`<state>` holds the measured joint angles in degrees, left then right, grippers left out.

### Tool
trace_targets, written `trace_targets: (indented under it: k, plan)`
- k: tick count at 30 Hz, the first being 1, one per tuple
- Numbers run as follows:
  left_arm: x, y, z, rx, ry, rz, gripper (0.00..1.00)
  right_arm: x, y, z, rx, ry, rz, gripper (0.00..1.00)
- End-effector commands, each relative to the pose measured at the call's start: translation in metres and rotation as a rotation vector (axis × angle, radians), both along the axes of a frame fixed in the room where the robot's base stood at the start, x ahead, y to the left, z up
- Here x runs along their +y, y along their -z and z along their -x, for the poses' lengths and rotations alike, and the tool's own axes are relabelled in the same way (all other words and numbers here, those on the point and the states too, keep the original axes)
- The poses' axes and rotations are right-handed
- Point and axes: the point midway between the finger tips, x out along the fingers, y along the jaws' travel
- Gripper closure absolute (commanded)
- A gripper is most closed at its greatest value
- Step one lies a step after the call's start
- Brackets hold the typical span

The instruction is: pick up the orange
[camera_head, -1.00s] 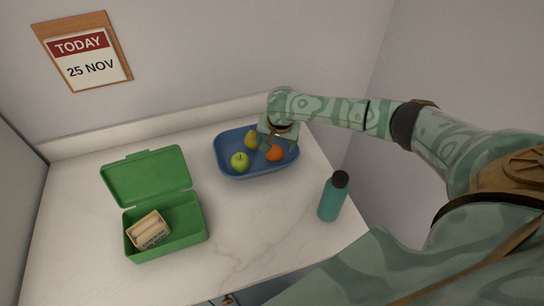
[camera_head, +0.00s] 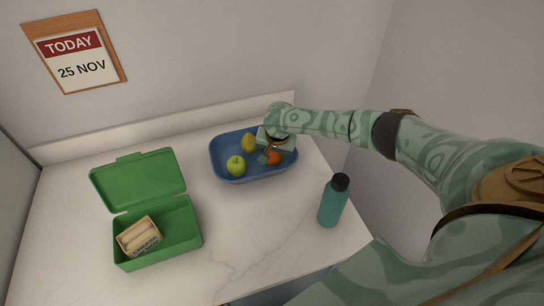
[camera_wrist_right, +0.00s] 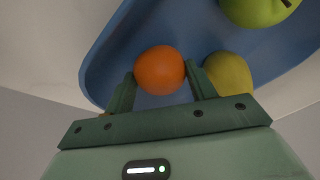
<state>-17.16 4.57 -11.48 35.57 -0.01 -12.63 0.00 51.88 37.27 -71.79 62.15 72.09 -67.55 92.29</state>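The orange (camera_head: 274,158) lies in the right part of the blue tray (camera_head: 247,179), partly hidden by my right gripper (camera_head: 269,154). In the right wrist view the orange (camera_wrist_right: 160,70) sits between the two fingertips of my right gripper (camera_wrist_right: 160,76). The fingers are apart, one on each side of the orange, with narrow gaps. I cannot tell how deep the fingertips reach around it. My left gripper is not in view.
A green apple (camera_head: 236,165) and a yellow-green pear (camera_head: 249,142) share the tray; the pear is close to one finger. A teal bottle (camera_head: 332,203) stands at right. An open green lunchbox (camera_head: 183,222) holds a sandwich pack (camera_head: 139,237). The counter's middle is clear.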

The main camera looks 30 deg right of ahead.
Motion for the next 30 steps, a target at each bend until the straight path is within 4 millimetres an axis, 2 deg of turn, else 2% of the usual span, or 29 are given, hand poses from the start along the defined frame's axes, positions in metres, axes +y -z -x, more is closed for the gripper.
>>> trace_targets:
  k: [11,17,24,30]
  plan:
    - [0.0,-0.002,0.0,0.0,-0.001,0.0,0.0,0.0,-0.005,0.0,0.0,0.0,0.0,0.71]
    - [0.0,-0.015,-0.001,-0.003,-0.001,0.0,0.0,0.0,-0.033,-0.001,-0.003,0.0,-0.002,0.71]
    - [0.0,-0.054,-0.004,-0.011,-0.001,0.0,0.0,0.02,-0.096,0.044,-0.002,-0.006,-0.001,0.71]
    - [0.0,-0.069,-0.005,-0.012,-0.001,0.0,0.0,0.042,-0.117,0.092,0.0,-0.003,-0.001,0.71]
